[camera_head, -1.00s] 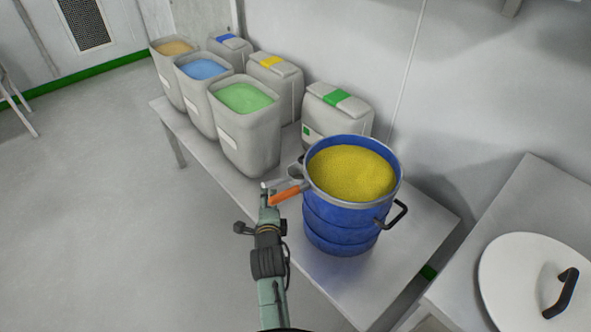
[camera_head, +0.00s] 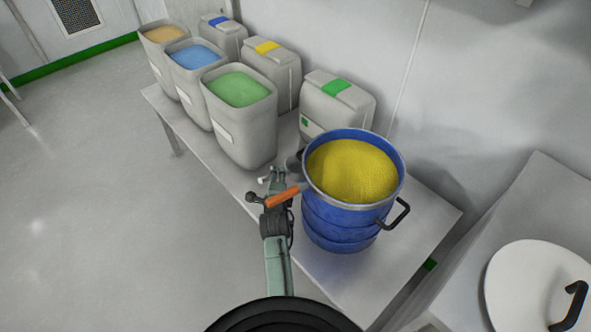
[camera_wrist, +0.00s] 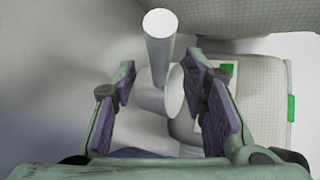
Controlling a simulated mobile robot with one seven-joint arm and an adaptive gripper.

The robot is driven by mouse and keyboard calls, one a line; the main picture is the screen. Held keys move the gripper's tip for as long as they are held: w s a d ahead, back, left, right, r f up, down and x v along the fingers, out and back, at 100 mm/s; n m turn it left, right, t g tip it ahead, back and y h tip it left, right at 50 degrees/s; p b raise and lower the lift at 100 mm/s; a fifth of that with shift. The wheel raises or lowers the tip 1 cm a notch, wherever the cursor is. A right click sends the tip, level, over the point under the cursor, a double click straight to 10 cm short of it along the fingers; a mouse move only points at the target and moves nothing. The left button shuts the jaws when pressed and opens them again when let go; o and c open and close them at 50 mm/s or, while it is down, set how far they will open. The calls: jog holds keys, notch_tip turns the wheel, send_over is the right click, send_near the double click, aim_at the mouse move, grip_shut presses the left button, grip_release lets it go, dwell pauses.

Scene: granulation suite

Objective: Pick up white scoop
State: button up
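The white scoop (camera_wrist: 160,48) shows in the wrist view as a pale round handle, end toward the camera, with a wider cylindrical part behind it. My gripper (camera_wrist: 165,95) is open, with a dark-padded finger on each side of the scoop; I see clear gaps and no grip. In the head view my gripper (camera_head: 274,180) is over the table edge, left of the blue drum (camera_head: 340,213).
Open green (camera_head: 238,90) and blue powder tubs and a green-marked canister (camera_head: 337,105) stand behind. A white lid (camera_head: 525,285) lies at right.

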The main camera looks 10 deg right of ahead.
jog(key=shift+x, duration=1.65)
jog(key=shift+c, duration=0.6)
grip_shut()
